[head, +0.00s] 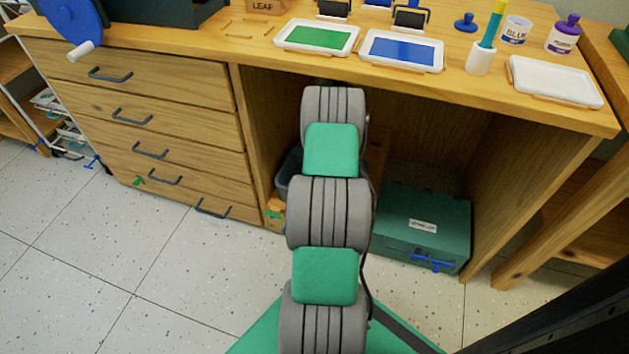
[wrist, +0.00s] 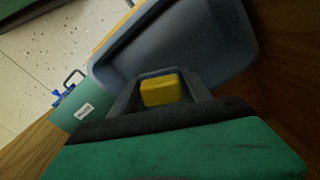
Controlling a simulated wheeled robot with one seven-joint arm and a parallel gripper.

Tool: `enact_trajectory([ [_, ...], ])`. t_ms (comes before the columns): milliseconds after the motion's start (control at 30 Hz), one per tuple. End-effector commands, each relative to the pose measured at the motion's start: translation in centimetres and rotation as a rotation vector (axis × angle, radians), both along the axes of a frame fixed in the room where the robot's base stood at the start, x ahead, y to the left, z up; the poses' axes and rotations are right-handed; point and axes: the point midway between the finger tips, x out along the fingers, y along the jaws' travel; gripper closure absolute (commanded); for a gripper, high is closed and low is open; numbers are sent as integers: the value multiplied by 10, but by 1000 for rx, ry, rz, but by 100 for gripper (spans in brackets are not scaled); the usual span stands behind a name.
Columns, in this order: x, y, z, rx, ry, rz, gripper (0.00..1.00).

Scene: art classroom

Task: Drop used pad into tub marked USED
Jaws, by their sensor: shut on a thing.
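My gripper (wrist: 160,86) is shut on a small yellow block-like pad (wrist: 162,90), seen between its grey fingers in the wrist view. The pad is in front of the open mouth of a grey-blue tub (wrist: 238,45), which looks empty in the part I see. I cannot tell whether the pad is above the rim or inside it. In the head view a dark tub (head: 284,178) stands in the desk's knee space, mostly hidden behind my arm. My gripper is hidden there too. No USED marking is readable on the tub.
The wooden desk (head: 390,91) overhangs my arm, with a drawer front (head: 160,100) to the left. A green lidded box (head: 425,205) with a label stands to the right of my arm; it also shows in the wrist view (wrist: 70,108). Paint trays (head: 320,24) are on top.

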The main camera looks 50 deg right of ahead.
Motion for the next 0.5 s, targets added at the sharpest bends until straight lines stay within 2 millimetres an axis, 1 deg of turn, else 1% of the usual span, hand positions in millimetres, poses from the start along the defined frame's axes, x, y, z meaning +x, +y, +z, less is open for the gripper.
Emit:
enact_trajectory([
  [167,2,-3,-2,-1,-1,-17,95],
  [267,3,-2,-8,0,0,-15,95],
  [367,4,-1,-20,0,1,-12,95],
  [500,4,0,-42,1,1,-12,95],
])
